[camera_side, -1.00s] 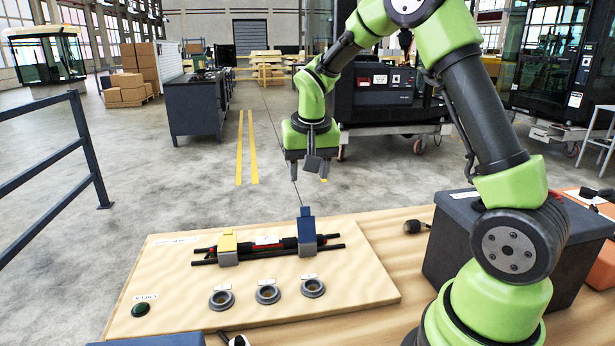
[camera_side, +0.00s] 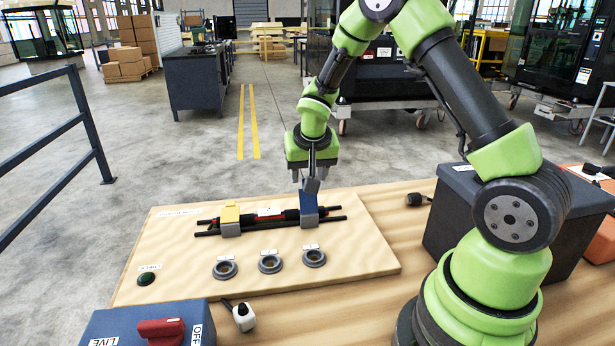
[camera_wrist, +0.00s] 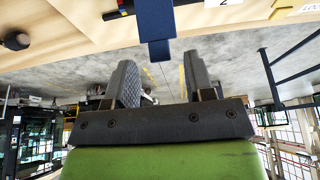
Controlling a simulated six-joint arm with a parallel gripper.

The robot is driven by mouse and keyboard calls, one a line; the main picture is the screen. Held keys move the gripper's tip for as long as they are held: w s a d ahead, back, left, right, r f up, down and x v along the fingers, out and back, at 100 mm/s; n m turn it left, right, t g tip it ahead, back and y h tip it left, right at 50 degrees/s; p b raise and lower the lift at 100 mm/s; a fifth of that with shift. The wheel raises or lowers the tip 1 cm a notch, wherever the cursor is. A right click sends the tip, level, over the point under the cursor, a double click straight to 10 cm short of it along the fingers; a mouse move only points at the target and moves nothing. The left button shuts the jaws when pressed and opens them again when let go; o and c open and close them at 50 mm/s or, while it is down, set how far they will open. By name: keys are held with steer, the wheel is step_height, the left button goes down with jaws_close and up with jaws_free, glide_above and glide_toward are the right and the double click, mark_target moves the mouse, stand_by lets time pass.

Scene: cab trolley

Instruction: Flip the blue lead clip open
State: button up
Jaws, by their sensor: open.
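The blue lead clip (camera_side: 309,207) is on the right part of the dark leads on the wooden board. Its blue part stands up on a grey base, taller than the yellow clip. My gripper (camera_side: 311,186) is right above and in front of it, hiding part of its top. In the wrist view, the blue clip (camera_wrist: 155,22) hangs from the top edge, its end just beyond and between the two open fingers (camera_wrist: 161,72). The fingers are empty. I cannot tell whether a finger touches the clip.
A yellow clip (camera_side: 230,213) sits to the left on the same leads (camera_side: 266,221). Several grey rings (camera_side: 270,264) and a green button (camera_side: 146,279) are nearer the front. A blue box with a red switch (camera_side: 161,329) stands front left, a dark box (camera_side: 450,240) to the right.

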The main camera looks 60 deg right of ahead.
steer(key=shift+x, duration=1.1)
jaws_close()
steer(key=shift+s+a+r, duration=0.15)
steer(key=shift+s+a, duration=0.65)
jaws_free()
steer(key=shift+r, duration=0.15)
steer(key=v, duration=0.9)
steer(key=shift+r, duration=0.3)
